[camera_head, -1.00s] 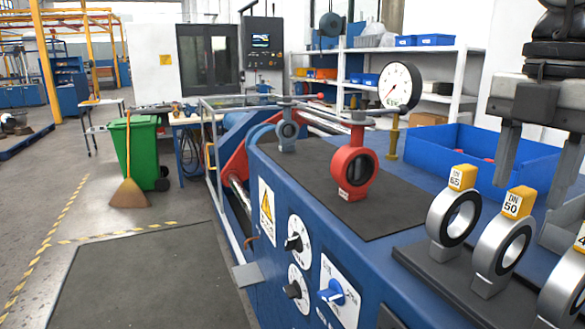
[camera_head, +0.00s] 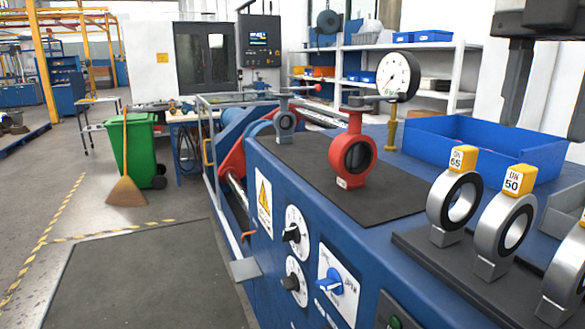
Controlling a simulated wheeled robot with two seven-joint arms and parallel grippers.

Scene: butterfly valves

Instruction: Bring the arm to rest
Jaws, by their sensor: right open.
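My right gripper (camera_head: 548,88) is at the upper right, above the blue bin and the ring stands. Its grey fingers hang down apart with nothing between them, and the far right finger is partly cut off by the picture's edge. A red butterfly valve (camera_head: 340,165) stands upright on a dark mat (camera_head: 300,165) on the blue bench. A smaller grey valve (camera_head: 285,122) stands behind it to the left. My right gripper is well apart from both valves. My left gripper is not in view.
Metal rings labelled DN 65 (camera_head: 440,215) and DN 50 (camera_head: 490,240) stand on a dark strip at the right. A blue bin (camera_head: 455,148) is behind them. A gauge (camera_head: 393,76) stands beyond the mat. A green trash bin (camera_head: 133,147) is on the floor at left.

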